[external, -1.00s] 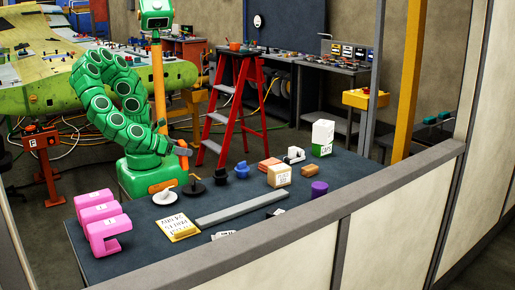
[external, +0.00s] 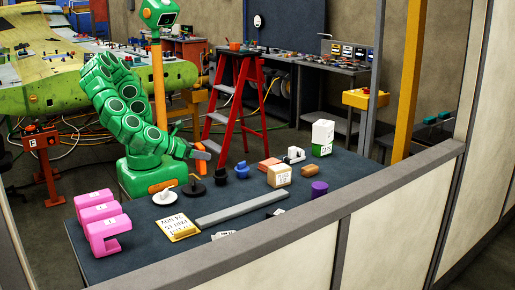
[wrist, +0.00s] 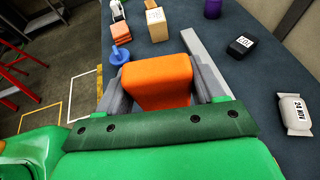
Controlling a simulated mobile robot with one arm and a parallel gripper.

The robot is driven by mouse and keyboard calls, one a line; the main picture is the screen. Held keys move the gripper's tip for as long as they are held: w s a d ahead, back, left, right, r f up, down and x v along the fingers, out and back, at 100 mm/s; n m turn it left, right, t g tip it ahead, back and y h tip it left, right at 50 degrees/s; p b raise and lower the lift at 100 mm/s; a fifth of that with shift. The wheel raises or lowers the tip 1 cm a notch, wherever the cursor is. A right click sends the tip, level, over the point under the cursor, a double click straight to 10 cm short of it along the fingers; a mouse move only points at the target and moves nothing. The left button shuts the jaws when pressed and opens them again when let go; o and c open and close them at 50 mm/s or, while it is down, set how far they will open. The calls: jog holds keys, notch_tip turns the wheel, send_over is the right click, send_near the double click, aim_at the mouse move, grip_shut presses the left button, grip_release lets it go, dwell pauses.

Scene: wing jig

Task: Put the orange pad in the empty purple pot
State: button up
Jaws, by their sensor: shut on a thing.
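My gripper (wrist: 158,85) is shut on the orange pad (wrist: 157,80), which sits between its two grey fingers in the wrist view. In the external view my gripper (external: 201,154) is at the left part of the bench, with the orange pad (external: 200,146) at its tip, above the black disc-based items. The purple pot (external: 319,188) stands upright on the bench at the right, well apart from my gripper. It also shows at the top edge of the wrist view (wrist: 212,8), partly cut off. Its inside is not clear.
Between lie a blue item (external: 242,171), a tan box (external: 279,175), a salmon stack (external: 269,163) and a long grey bar (external: 241,208). A brown block (external: 308,170) is just behind the pot. Pink brackets (external: 104,225) stand at left. A low wall borders the bench front.

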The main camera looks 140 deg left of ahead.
jog(key=w+a+r+n+g, duration=0.1)
jog(key=w+a+r, duration=0.2)
jog(key=w+a, duration=0.85)
jog(key=w+a+r+n+g, duration=0.1)
jog(key=w+a+r, duration=0.1)
jog(key=a, duration=0.7)
jog(key=w+a+r+g, duration=0.1)
jog(key=a+r, duration=0.2)
jog(key=a, duration=0.6)
jog(key=shift+w+a+f, duration=1.1)
jog(key=shift+w+f, duration=0.95)
jog(key=shift+f, duration=0.15)
jog(key=shift+w+a+f, duration=1.15)
jog(key=shift+w+f, duration=0.9)
jog(key=shift+f, duration=0.1)
jog(key=shift+w+a+f, duration=1.1)
jog(key=shift+w+f, duration=0.95)
jog(key=shift+f, duration=0.15)
jog(key=o, duration=1.1)
jog(key=shift+f, duration=0.1)
jog(key=shift+c, duration=0.2)
